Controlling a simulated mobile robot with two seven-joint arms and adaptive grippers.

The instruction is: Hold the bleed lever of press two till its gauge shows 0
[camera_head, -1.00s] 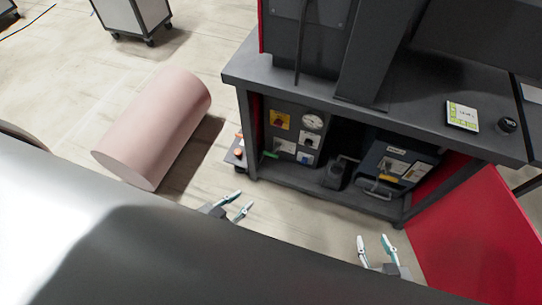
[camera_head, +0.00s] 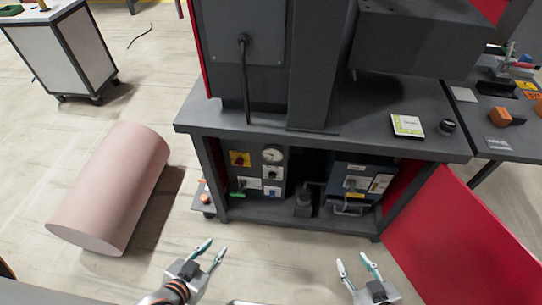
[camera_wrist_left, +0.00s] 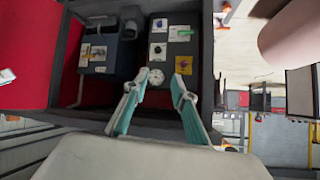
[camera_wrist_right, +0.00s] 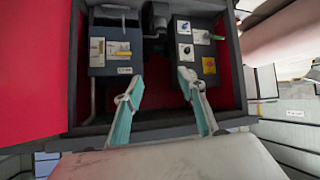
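A dark control panel (camera_head: 256,180) stands on the low shelf under the press bench. It carries a round white gauge (camera_head: 272,154), whose reading is too small to tell. A green lever (camera_head: 238,193) sticks out at its lower left. The left wrist view also shows the gauge (camera_wrist_left: 156,76) and the green lever (camera_wrist_left: 180,33); the right wrist view shows the lever (camera_wrist_right: 216,37). I cannot read which press this is. My left gripper (camera_head: 211,251) is open and empty, in front of and below the panel. My right gripper (camera_head: 354,263) is open and empty, further right.
A dark blue unit (camera_head: 357,184) and a small pump-like part (camera_head: 304,202) share the shelf. A red panel (camera_head: 455,245) slants out at the right. A pink cylinder (camera_head: 112,187) lies on the floor at the left. A white cart (camera_head: 65,52) stands behind it.

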